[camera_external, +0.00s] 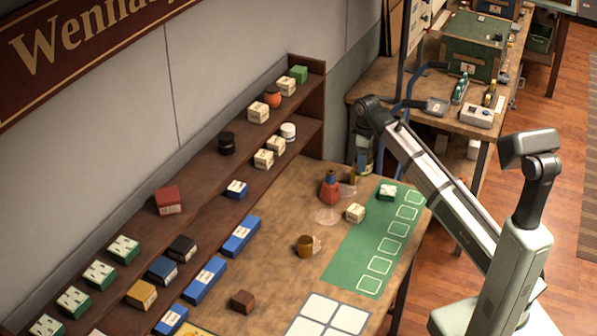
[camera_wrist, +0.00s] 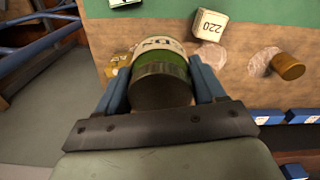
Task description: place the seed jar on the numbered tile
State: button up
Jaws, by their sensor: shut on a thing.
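My gripper (camera_wrist: 158,72) is shut around a jar with a green band and a pale label (camera_wrist: 160,62), seen from close up in the wrist view. Only part of the label's lettering shows. In the external view my gripper (camera_external: 364,150) is above the back of the table, left of the blue rail, and the jar is hard to make out there. A cream block marked 220 (camera_wrist: 209,26) lies on the table beyond the jar; it also shows in the external view (camera_external: 355,213). No flat tile with a legible number can be told apart.
A green mat with outlined squares (camera_external: 352,262) carries a green-and-white block (camera_external: 387,192). A red flask (camera_external: 330,190), clear discs and a brown mug (camera_external: 305,245) stand left of it. A white four-square panel (camera_external: 328,315) lies in front. Shelves with boxes line the wall.

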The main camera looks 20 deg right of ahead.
jog(key=w+d+m, duration=0.1)
jog(key=d+m, duration=0.1)
jog(key=d, duration=0.7)
send_over(388, 190)
jog(key=shift+d+f, duration=0.1)
jog(key=shift+f, duration=4.55)
jog(key=shift+f, duration=0.1)
jog(key=o, duration=1.2)
notch_tip(388, 190, up, 12)
jog(key=shift+r, duration=0.1)
